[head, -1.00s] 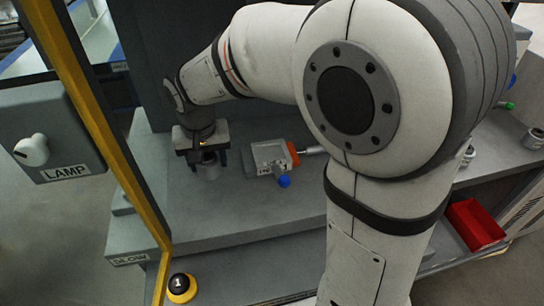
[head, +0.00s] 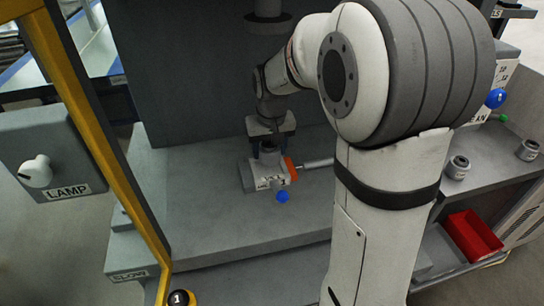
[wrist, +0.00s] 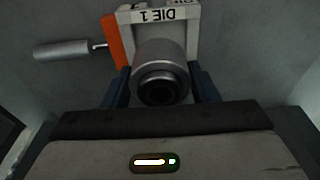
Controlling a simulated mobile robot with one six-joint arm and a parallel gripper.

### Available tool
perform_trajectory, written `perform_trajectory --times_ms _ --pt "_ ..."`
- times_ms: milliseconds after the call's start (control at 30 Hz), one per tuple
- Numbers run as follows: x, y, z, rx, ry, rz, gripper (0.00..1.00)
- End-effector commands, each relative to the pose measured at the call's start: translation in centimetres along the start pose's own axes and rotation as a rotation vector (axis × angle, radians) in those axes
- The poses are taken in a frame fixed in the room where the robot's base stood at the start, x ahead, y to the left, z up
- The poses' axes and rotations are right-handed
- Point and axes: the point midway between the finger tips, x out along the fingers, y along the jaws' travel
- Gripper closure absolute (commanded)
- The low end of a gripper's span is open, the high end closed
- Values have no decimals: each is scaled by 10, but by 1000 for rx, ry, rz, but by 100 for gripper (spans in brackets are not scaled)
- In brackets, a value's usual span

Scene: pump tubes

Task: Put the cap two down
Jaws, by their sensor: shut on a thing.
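My gripper (head: 268,150) is above the die block marked DIE 1 (head: 251,178), its fingers pointing down. In the wrist view, the blue fingers (wrist: 160,92) are shut on a grey cylindrical cap (wrist: 160,56) with a dark round opening. No number shows on the cap. The die block (wrist: 187,38) lies just beyond the cap, and I cannot tell whether the two touch. The block has an orange plate (head: 290,168) with a metal handle (head: 318,163), and a blue knob (head: 282,197) at its front. In the head view the cap is mostly hidden by my gripper.
Two grey cylindrical parts (head: 457,167) (head: 528,150) stand on the right bench. A red bin (head: 472,236) sits below. A yellow post (head: 105,140) and the LAMP box (head: 45,150) are at left. The grey bed (head: 210,225) is clear around the block.

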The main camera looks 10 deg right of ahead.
Motion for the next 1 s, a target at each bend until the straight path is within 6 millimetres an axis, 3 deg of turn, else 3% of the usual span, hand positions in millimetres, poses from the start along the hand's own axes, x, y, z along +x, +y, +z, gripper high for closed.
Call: perform_trajectory --times_ms 100,200,600,633,867,1000 --pt "23 -2 6 -1 -8 -1 83" --pt "33 -2 6 -1 -5 -1 83" --pt "39 -3 7 -1 -3 -1 83" --pt "38 -3 7 -1 -4 -1 44" --pt "38 -3 8 -2 -6 -1 25" --pt "38 -3 8 -2 -7 -1 25"
